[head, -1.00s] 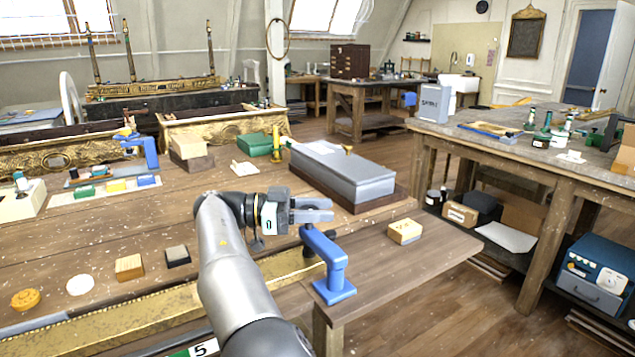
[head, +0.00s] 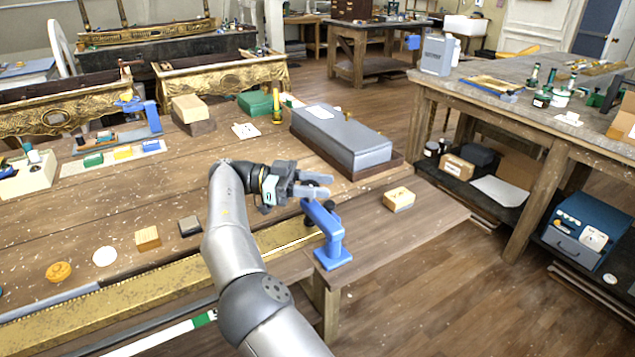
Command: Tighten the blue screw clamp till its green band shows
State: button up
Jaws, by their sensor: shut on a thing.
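The blue screw clamp (head: 328,236) stands upright at the front edge of the bench, on the narrow wooden end by the gilt rail. Its arm reaches up and left, with dark knob-like parts near its top. My gripper (head: 318,185) is at the top of this clamp, with its grey fingers pointing right. It is shut on the clamp's screw end, though the fingers hide much of the contact. I cannot make out a green band on the clamp from here. A second blue clamp (head: 152,116) stands further back at the left.
A large grey box (head: 341,141) lies behind my gripper. The gilt rail (head: 180,273) runs along the bench front. Small blocks (head: 148,238) lie at the left. Open floor is at the right.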

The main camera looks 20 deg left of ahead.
jog(key=shift+r, duration=0.2)
jog(key=o, duration=1)
jog(key=shift+f, duration=0.1)
notch_tip(320, 180, up, 3)
jog(key=shift+f, duration=0.1)
jog(key=s+d+r+b, duration=0.4)
jog(key=s+d+r, duration=0.3)
jog(key=s+r, duration=0.3)
jog(key=shift+s+r, duration=0.15)
jog(key=shift+s, duration=0.95)
